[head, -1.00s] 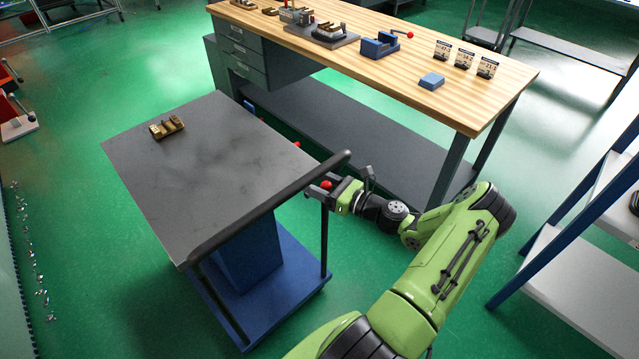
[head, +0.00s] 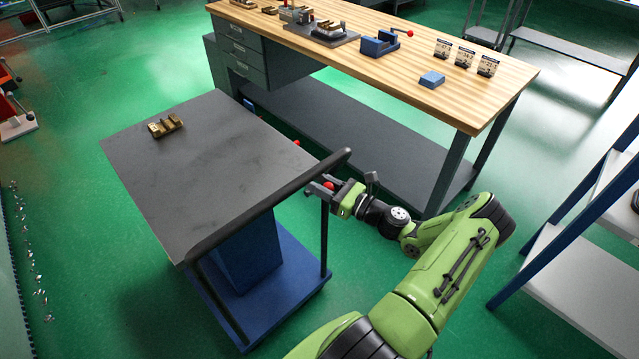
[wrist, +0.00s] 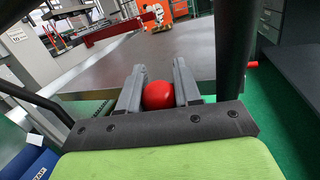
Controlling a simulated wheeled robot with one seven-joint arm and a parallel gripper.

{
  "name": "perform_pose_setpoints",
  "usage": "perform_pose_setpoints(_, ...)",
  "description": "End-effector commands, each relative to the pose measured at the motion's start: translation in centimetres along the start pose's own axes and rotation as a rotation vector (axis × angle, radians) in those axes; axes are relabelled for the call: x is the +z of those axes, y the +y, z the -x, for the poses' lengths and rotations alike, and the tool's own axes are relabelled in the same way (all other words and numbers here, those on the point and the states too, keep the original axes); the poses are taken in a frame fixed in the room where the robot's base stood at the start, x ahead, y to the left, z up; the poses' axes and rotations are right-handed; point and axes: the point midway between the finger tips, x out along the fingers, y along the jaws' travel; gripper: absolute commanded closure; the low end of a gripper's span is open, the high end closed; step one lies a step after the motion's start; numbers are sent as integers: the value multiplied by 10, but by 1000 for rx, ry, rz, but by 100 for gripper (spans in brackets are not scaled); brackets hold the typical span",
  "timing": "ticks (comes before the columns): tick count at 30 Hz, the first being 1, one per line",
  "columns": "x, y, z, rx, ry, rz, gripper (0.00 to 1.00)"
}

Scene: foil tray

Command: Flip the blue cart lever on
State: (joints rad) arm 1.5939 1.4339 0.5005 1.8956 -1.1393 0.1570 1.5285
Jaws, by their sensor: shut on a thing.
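The blue cart (head: 205,170) has a dark grey top, a black push handle (head: 270,204) and a blue base. A red ball knob (head: 328,185) is at its right side, just below the handle's right end. My gripper (head: 318,186) is there, with its fingers at the knob. In the wrist view the red knob (wrist: 158,96) sits between the two grey fingers of my gripper (wrist: 159,68), which are shut on it. The lever's shaft is hidden by the fingers.
A second red knob (head: 297,143) shows at the cart's far edge. A brass-coloured block (head: 166,126) lies on the cart top. A blue-framed shelf (head: 560,235) is at the right. Green floor lies between.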

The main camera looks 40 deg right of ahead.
Motion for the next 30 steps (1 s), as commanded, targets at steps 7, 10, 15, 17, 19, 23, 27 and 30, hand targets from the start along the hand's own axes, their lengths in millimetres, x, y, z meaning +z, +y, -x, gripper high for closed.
perform_pose_setpoints(7, -13, 2, 15, 2, -22, 5, 100)
perform_pose_setpoints(10, -18, 3, 21, 1, -20, 3, 100)
perform_pose_setpoints(15, -29, 4, 29, 2, -17, 3, 100)
perform_pose_setpoints(17, -33, 4, 31, 2, -16, 3, 100)
perform_pose_setpoints(19, -36, 4, 33, 1, -15, 3, 100)
perform_pose_setpoints(23, -38, 4, 34, 1, -15, 2, 100)
perform_pose_setpoints(27, -37, 4, 34, 2, -15, 3, 100)
perform_pose_setpoints(30, -37, 4, 34, 2, -15, 3, 100)
